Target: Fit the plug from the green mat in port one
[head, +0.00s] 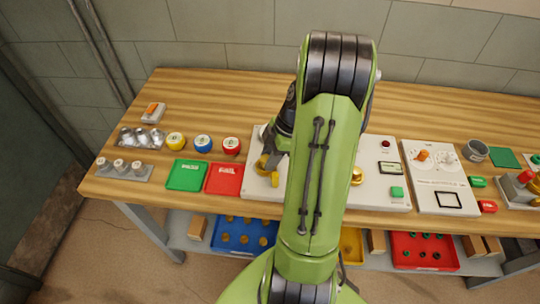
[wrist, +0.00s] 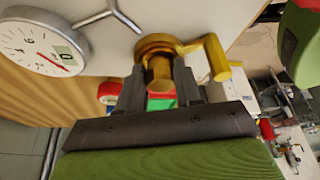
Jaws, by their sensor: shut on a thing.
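My gripper (wrist: 158,85) is shut on a brass plug (wrist: 159,70), seen between the fingers in the wrist view. The plug points into a brass ring-shaped port (wrist: 158,43) with a yellow lever (wrist: 216,58) sticking out at its side. I cannot tell how deep the plug sits. In the head view the port (head: 264,167) is at the left of the white panel (head: 371,149), and my arm hides most of the gripper. A second brass port (head: 356,175) is right of my arm. The green mat (head: 186,175) at the left front of the bench looks bare except for white lettering.
A red mat (head: 223,178) lies between the green mat and the panel. Yellow, blue and red round caps (head: 203,144) stand behind the mats. A gauge (wrist: 38,45) and a grey lever are close to the port. Another panel (head: 435,178) stands to the right.

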